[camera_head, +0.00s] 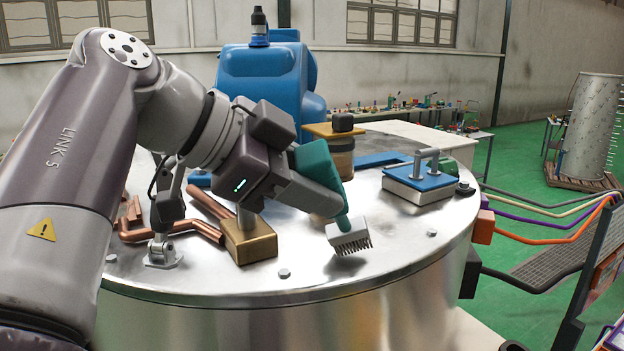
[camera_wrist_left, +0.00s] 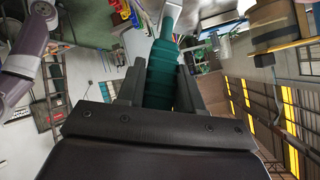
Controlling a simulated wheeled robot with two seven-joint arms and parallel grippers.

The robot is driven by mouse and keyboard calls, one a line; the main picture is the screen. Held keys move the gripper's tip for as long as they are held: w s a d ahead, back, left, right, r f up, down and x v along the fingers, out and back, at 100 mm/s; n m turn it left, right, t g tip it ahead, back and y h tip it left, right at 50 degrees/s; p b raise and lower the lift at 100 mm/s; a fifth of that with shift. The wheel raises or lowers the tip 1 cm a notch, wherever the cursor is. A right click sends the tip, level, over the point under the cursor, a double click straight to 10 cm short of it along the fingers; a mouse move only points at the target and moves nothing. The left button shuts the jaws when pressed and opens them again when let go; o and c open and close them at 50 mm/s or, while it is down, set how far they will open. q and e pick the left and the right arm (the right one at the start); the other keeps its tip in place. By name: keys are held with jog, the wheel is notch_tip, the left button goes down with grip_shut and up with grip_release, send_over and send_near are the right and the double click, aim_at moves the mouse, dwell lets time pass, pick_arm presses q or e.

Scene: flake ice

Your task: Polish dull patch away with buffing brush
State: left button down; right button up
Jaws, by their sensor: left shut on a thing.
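My left gripper (camera_head: 318,186) is shut on the teal handle of the buffing brush (camera_head: 349,235). The brush has a pale block head with dark bristles pointing down, tilted, over the front right part of the round metal top (camera_head: 400,240). Whether the bristles touch the metal I cannot tell. In the left wrist view the teal handle of the brush (camera_wrist_left: 161,75) lies between the two fingers of my left gripper (camera_wrist_left: 157,90). A darker smudge shows on the metal under the bristles; I cannot tell whether it is the dull patch or a reflection. My right gripper is out of view.
A brass block (camera_head: 249,243) and copper pipes (camera_head: 190,228) stand left of the brush. A blue-topped metal block (camera_head: 420,183) sits at the right, and a blue motor housing (camera_head: 265,80) at the back. Small bolts dot the rim. The metal right of the brush is mostly clear.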

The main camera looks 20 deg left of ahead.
pick_arm(q)
jog(key=shift+w+a, duration=0.1)
jog(key=shift+w+a+p, duration=0.3)
jog(key=shift+w, duration=0.2)
jog(key=shift+w+a, duration=0.35)
jog(key=shift+w, duration=0.3)
jog(key=shift+w+a, duration=0.35)
jog(key=shift+w, duration=0.15)
